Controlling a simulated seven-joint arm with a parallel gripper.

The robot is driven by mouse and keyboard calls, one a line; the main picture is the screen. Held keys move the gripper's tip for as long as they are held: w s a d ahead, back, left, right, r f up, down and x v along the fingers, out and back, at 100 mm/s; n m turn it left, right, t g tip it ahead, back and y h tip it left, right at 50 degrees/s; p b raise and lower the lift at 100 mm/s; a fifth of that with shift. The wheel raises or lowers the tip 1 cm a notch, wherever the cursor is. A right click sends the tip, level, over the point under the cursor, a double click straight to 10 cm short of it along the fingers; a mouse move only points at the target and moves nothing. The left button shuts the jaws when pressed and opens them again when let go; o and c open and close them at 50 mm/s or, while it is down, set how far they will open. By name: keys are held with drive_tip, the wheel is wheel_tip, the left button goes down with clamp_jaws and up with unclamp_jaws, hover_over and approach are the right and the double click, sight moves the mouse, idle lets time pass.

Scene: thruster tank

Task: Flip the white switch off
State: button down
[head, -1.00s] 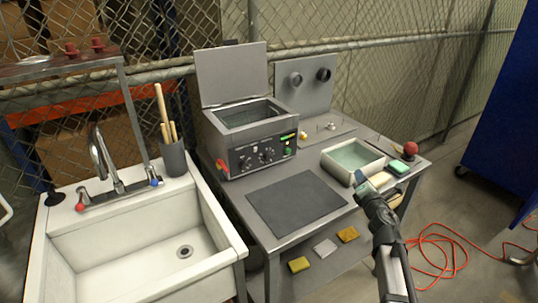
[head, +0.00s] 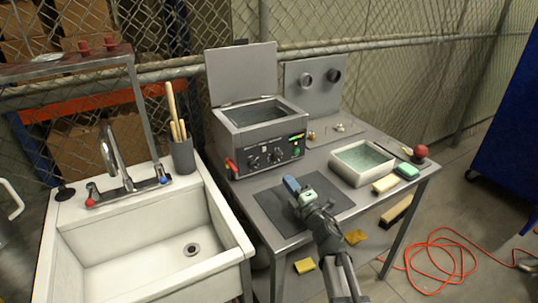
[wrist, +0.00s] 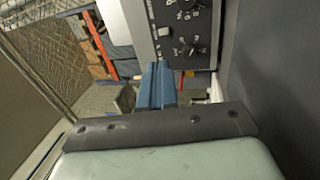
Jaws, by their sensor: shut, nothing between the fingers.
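The ultrasonic-cleaner-like tank (head: 262,135) stands on the metal table with its lid up. Its dark front panel (head: 270,157) carries knobs and small controls. A small whitish control, which looks like the white switch (wrist: 163,31), shows on the panel in the wrist view, beside the knobs. Its on or off position is too small to tell. My gripper (head: 291,184) is above the dark mat, in front of the panel and apart from it. Its blue fingers (wrist: 157,85) are shut and empty, pointing toward the panel.
A red ball-topped object (head: 421,152) is at the far right corner. A white sink (head: 226,235) adjoins on the left.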

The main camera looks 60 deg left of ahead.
approach(264, 142)
drive_tip(key=a, duration=0.5)
drive_tip(key=shift+s+a+f, duration=0.15)
drive_tip(key=shift+a, duration=0.15)
idle(0.5)
drive_tip(key=shift+a+r, duration=0.3)
drive_tip(key=shift+a, duration=0.15)
drive_tip(key=shift+a+r, duration=0.3)
drive_tip(key=shift+r, duration=0.25)
drive_tip(key=d+r, duration=0.2)
drive_tip(key=d, duration=1.3)
